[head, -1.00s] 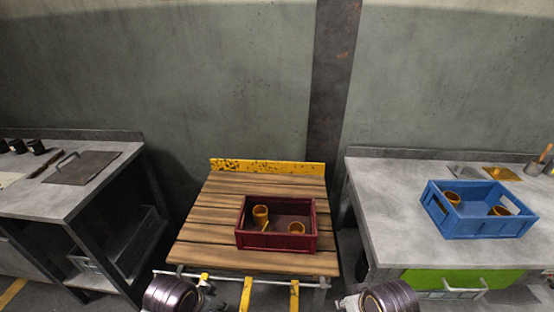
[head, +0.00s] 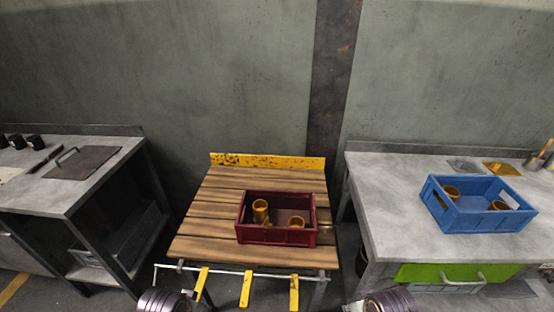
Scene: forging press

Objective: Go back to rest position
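My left arm (head: 163,301) shows only as a dark ringed link at the bottom edge, left of centre. My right arm (head: 390,302) shows the same way at the bottom edge, right of centre. The fingers of both grippers are out of the picture. Both arms are low, in front of the wooden cart (head: 215,205) and apart from the crates. A dark red crate (head: 277,235) stands on the cart, with orange-brown cylindrical parts (head: 261,211) inside.
A blue crate (head: 483,222) with similar parts stands on the right grey bench (head: 390,200), above a green drawer (head: 455,273). The left grey bench (head: 60,195) carries a dark plate and black cups. The cart has a rail (head: 246,272) along its front. Floor gaps separate cart and benches.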

